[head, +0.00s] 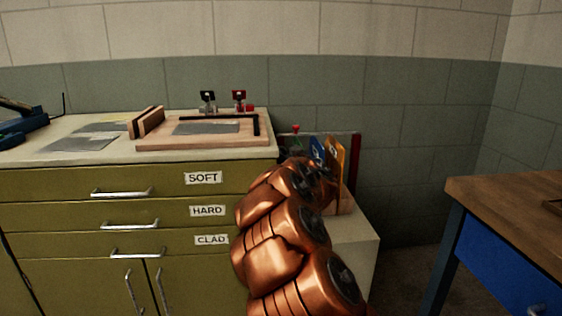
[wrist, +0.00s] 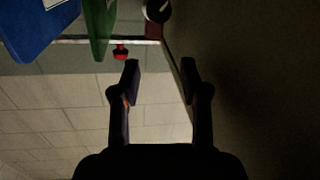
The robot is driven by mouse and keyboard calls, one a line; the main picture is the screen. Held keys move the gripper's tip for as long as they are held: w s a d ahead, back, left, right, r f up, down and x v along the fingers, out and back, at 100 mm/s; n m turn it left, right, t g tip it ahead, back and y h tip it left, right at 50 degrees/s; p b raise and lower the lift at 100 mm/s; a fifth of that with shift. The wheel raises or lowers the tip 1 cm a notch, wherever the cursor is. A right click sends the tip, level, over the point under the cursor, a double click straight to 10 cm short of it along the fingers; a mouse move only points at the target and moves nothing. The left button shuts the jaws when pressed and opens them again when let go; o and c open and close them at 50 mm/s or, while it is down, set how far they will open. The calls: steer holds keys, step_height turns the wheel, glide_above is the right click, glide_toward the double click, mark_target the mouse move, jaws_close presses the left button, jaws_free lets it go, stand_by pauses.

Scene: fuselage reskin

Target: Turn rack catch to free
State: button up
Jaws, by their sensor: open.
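The rack (head: 355,165) stands at the right end of the green cabinet, behind my copper arm. It holds a blue panel (head: 317,150) and a yellow-orange panel (head: 338,150). A small red knob (head: 295,129) shows at its left; a red knob also shows in the wrist view (wrist: 120,52), beside the left fingertip and apart from it. A round grey-and-dark part (wrist: 158,10) is at the top of the wrist view; I cannot tell which part is the catch. My gripper (wrist: 160,75) is open and empty. The head view hides it behind the arm.
The green cabinet (head: 100,188) has drawers labelled SOFT, HARD and CLAD. On its top are a wooden board (head: 165,143), grey sheets (head: 85,136) and toggle clamps (head: 239,98). A wooden-topped blue bench (head: 510,205) stands at right. Blue (wrist: 38,25) and green (wrist: 98,30) panels hang close in the wrist view.

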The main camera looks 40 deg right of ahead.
steer(key=w+d+f+b, duration=0.4)
steer(key=w, duration=0.3)
steer(key=shift+b, duration=0.35)
stand_by(0.7)
steer(key=shift+d, duration=0.1)
steer(key=shift+s, duration=0.1)
jaws_close()
